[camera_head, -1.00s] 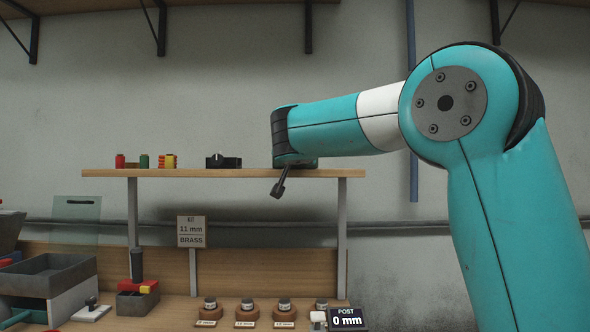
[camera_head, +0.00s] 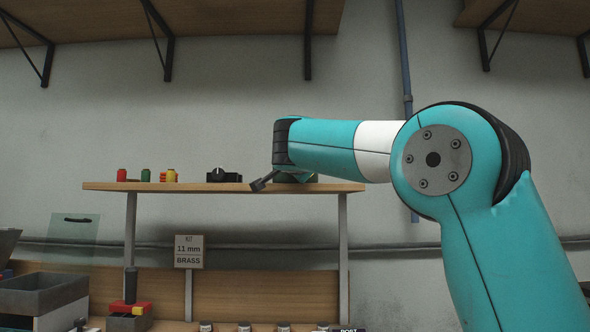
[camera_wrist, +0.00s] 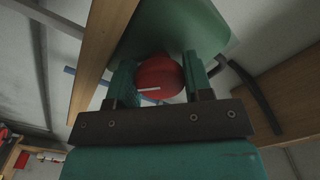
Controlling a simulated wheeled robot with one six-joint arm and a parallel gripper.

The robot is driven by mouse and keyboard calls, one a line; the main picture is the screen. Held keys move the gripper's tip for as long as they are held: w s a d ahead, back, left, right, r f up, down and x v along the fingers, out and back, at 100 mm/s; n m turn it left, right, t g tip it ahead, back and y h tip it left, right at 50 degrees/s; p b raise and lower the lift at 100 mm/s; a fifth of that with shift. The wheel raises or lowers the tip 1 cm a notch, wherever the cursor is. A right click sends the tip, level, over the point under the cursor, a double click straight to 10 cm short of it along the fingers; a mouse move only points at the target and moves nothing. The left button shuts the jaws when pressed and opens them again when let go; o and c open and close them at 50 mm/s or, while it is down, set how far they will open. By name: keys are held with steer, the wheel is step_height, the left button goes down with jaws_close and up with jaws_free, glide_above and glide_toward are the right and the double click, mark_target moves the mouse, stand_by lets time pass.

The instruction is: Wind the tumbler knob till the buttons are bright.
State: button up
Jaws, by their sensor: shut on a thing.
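The red round knob (camera_wrist: 158,76), with a white line on its face, sits in front of a green body (camera_wrist: 190,28) in the wrist view. My gripper (camera_wrist: 160,78) is shut on the knob, one green finger on each side. The white line lies nearly level, toward the left of the knob. In the head view a small part of the green body (camera_head: 300,179) shows on the shelf's right end, and my wrist hides the knob and fingers. I cannot make out any buttons.
The wooden shelf (camera_head: 150,186) also carries coloured spools (camera_head: 146,175) and a black box with a dial (camera_head: 223,175). A sign reading 11 mm brass (camera_head: 189,251) stands below. A grey bin (camera_head: 45,292) is at lower left.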

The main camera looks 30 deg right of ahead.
stand_by(0.3)
steer(key=o, duration=0.6)
steer(key=shift+o, duration=0.2)
steer(key=b+v, duration=0.2)
steer(key=v, duration=1.5)
steer(key=shift+b, duration=0.35)
steer(key=shift+s+a, duration=0.1)
steer(key=shift+a, duration=0.05)
